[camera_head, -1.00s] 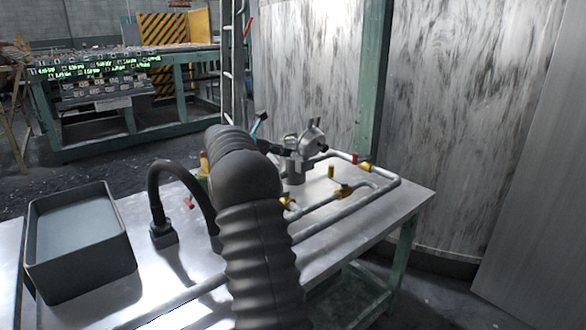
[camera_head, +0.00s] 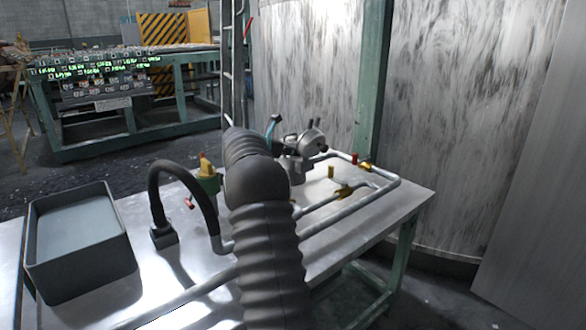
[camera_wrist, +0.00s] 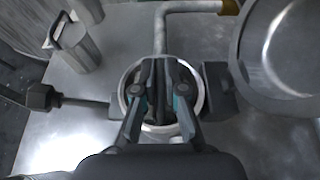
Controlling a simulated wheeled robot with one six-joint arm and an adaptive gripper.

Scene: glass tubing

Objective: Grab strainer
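In the wrist view, my gripper (camera_wrist: 160,68) is over a round fitting with a pale metal rim (camera_wrist: 197,108), probably the strainer. Its two dark fingers with teal parts are close together and nearly parallel. They cover the middle of the fitting, so contact or a grip cannot be told. A dark block joins the fitting's right side to a large round metal disc (camera_wrist: 285,50). In the head view, a grey metal fitting (camera_head: 294,166) stands on the table with a round part (camera_head: 312,141) above it. My arm hides much of this area and the fingertips.
The metal table (camera_head: 345,228) carries grey pipes (camera_head: 330,207) with yellow fittings. A green-and-yellow fitting (camera_head: 208,180), a curved black hose (camera_head: 160,195) and a grey bin (camera_head: 80,250) stand to the left. A metal cylinder (camera_wrist: 76,48) stands at the upper left in the wrist view.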

